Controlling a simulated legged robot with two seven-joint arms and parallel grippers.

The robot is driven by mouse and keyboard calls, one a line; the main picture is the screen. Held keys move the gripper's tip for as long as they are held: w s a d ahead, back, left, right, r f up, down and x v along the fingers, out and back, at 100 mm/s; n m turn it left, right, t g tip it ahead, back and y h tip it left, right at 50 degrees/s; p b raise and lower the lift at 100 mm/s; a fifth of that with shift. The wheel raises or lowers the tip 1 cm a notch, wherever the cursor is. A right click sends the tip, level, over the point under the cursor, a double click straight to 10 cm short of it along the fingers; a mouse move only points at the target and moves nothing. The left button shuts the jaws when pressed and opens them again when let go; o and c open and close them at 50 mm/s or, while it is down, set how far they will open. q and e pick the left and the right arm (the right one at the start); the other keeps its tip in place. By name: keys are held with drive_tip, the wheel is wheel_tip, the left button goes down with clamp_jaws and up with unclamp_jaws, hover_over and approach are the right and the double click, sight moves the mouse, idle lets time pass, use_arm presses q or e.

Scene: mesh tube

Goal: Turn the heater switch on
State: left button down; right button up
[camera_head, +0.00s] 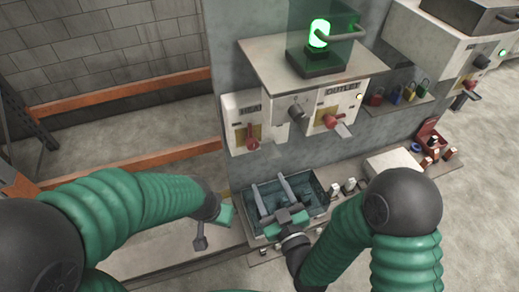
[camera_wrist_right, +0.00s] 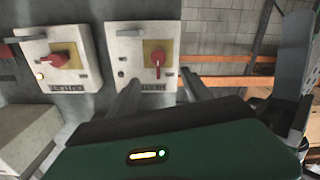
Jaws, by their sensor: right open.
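The heater box (camera_head: 242,122) is a white panel on the grey wall, its label partly cut off by the outlet box. Its red switch (camera_head: 253,143) sits on a yellow plate. In the right wrist view, which looks upside down, the red switch (camera_wrist_right: 157,58) appears between my finger lines, and a small lamp (camera_wrist_right: 121,74) beside it looks dark. My right gripper (camera_head: 269,182) is open and empty, below the heater box and apart from the switch. Its fingers also show in the right wrist view (camera_wrist_right: 162,78). My left gripper (camera_head: 220,213) is low at left; its fingers are unclear.
The outlet box (camera_head: 338,105), with a red switch and lit yellow lamp, stands right of the heater box. A green lamp (camera_head: 319,33) glows above. A dark open tray (camera_head: 318,208) lies under my right gripper.

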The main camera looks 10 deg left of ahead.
sight(254, 148)
use_arm(q)
drive_tip(key=b+x, duration=0.4)
drive_tip(key=x, duration=0.2)
use_arm(e)
drive_tip(key=p+x, duration=0.5)
drive_tip(key=x, duration=1)
drive_tip(key=shift+w+f+p, duration=0.15)
drive_tip(key=shift+w+p, duration=0.25)
drive_tip(key=shift+w+a, duration=0.35)
use_arm(q)
drive_tip(key=w+v, duration=0.1)
drive_tip(key=v, duration=0.5)
drive_tip(key=shift+s+r, duration=0.15)
drive_tip(key=shift+r, duration=0.05)
use_arm(e)
drive_tip(key=shift+s, duration=0.1)
use_arm(q)
drive_tip(key=shift+s, duration=0.1)
use_arm(e)
drive_tip(key=shift+d, duration=0.1)
drive_tip(key=shift+c, duration=0.7)
clamp_jaws()
